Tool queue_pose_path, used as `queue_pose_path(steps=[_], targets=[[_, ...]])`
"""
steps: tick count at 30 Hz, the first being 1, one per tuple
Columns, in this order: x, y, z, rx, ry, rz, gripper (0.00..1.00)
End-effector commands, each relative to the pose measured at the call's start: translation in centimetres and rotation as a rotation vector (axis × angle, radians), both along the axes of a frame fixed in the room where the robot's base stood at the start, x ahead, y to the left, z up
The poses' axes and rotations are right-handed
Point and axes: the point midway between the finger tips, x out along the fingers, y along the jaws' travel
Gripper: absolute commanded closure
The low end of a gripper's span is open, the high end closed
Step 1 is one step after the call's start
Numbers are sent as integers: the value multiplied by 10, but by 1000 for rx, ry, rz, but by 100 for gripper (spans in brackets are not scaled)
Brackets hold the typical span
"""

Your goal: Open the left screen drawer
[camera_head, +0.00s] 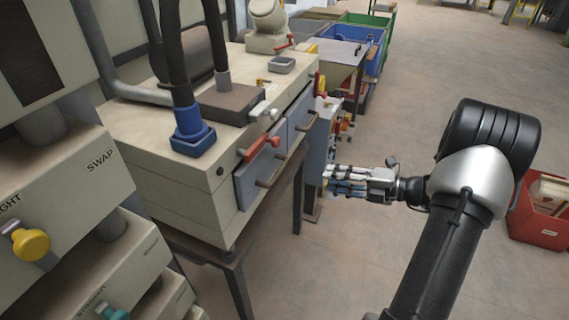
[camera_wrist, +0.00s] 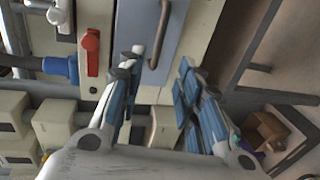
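The left screen drawer (camera_head: 246,188) is a blue-grey panel in the front of a beige machine, with a brown bar handle (camera_head: 270,171); it looks closed. A similar right drawer (camera_head: 296,129) sits beside it. My gripper (camera_head: 328,180) is to the right of the drawer fronts in the head view, apart from them. In the wrist view my gripper (camera_wrist: 160,64) has its blue-padded fingers spread and nothing between them. Part of the drawer is cut off at the top.
A red lever (camera_head: 262,147) sits above the left drawer. The machine stands on a dark metal frame (camera_head: 239,290). Beige SWAP units (camera_head: 75,190) stand at the near left. A red crate (camera_head: 540,225) is on the floor at the right. The middle floor is clear.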

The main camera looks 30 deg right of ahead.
Motion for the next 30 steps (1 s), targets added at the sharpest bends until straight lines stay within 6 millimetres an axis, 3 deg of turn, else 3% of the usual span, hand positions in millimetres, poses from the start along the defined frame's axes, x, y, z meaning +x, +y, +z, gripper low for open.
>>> queue_pose_path(steps=[5,21,30], targets=[[17,15,-7,3,2,3,68],[106,84,-30,0,0,4,68],[131,102,-34,0,0,0,68]])
